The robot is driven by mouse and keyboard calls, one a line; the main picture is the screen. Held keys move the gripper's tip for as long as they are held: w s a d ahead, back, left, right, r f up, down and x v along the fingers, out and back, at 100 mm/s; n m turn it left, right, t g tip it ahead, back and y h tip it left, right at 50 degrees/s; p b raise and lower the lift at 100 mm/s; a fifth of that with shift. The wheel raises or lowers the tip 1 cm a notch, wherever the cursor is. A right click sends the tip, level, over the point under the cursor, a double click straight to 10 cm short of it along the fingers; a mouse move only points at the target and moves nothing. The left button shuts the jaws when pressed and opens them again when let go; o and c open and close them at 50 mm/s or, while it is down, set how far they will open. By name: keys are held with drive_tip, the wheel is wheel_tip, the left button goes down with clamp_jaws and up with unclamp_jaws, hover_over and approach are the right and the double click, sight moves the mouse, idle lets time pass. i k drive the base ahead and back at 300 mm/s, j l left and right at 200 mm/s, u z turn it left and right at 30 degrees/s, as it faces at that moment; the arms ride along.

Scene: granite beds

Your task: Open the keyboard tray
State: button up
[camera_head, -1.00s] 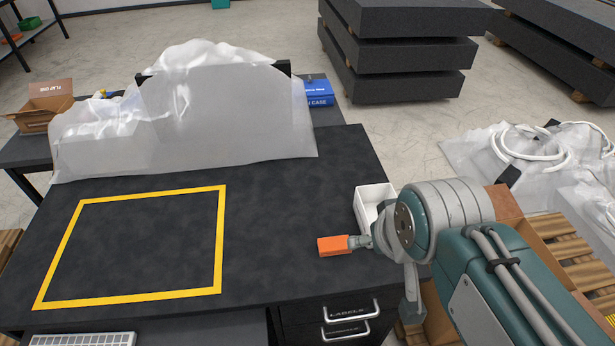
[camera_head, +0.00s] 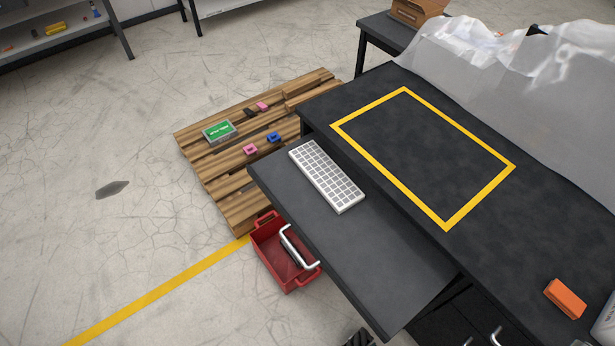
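The keyboard tray (camera_head: 385,250) is a dark grey board that stands out from under the front of the black desk. A white keyboard (camera_head: 326,175) lies on it toward its far left end. A silver bar handle (camera_head: 299,248) is on the tray's front edge, above a red basket. No arm or gripper can be made out for sure. A small dark ridged piece shows at the bottom edge, just past the tray's near corner, and I cannot tell what it is.
The desk top (camera_head: 480,235) carries a yellow taped rectangle and an orange block (camera_head: 566,298). A red basket (camera_head: 272,262) stands on the floor by the tray. A wooden pallet (camera_head: 225,165) with small items lies behind. Floor at left is mostly clear.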

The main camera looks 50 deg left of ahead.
sight(388, 270)
drive_tip(key=u, duration=1.9)
